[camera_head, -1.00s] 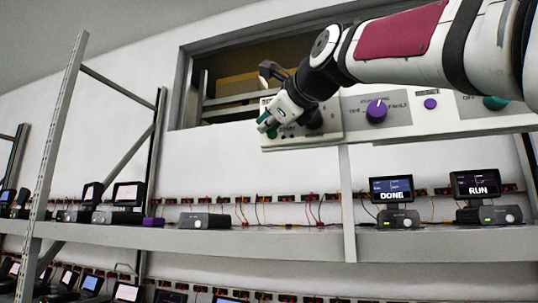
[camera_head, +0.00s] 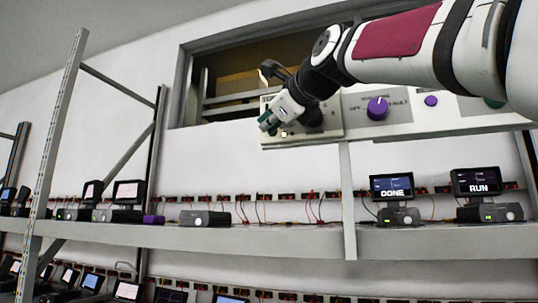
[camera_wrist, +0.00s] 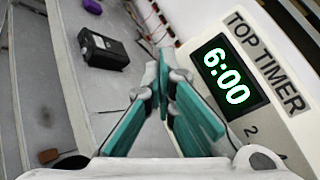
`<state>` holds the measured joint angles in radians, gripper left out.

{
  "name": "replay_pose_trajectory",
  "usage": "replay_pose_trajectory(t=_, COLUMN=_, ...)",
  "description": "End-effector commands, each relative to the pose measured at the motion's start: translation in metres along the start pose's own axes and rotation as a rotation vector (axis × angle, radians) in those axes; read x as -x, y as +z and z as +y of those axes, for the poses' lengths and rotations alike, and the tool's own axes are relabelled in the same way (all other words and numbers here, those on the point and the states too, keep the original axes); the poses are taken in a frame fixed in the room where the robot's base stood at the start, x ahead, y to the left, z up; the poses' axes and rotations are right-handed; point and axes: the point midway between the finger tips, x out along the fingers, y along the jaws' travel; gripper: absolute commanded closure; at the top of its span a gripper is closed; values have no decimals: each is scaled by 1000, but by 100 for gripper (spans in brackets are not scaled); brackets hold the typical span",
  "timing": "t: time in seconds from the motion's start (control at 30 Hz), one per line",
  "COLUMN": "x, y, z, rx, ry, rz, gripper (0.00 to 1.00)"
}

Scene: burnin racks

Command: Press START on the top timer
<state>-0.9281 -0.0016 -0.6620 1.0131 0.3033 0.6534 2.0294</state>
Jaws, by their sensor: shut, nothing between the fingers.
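The top timer (camera_wrist: 275,118) is a pale panel with the label TOP TIMER and a dark display (camera_wrist: 230,77) reading 6:00 in the wrist view. In the head view the timer (camera_head: 331,128) sits at the left end of the long control panel, partly hidden by my gripper. A small pale yellow spot (camera_head: 284,134) shows on its face just below my fingers. My gripper (camera_head: 267,124) is shut and empty, in front of the timer's left part. Its teal fingers (camera_wrist: 162,82) meet beside the display in the wrist view. I cannot tell whether they touch the panel. The START button is not clearly visible.
Right of the timer are a large purple knob (camera_head: 377,108) and a small purple knob (camera_head: 431,100). Below, a shelf (camera_head: 290,240) holds several devices, including screens reading DONE (camera_head: 391,187) and RUN (camera_head: 477,181). A metal rack post (camera_head: 55,150) stands left.

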Motion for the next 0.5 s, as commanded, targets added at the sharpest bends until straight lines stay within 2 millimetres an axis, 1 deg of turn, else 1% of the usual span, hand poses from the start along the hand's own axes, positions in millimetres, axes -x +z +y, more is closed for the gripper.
replay_pose_trajectory(t=0.3, x=1, y=0, z=0, rx=0, ry=0, rz=1, gripper=100)
replay_pose_trajectory(t=0.5, x=6, y=3, z=2, rx=-3, ry=0, rz=2, gripper=100)
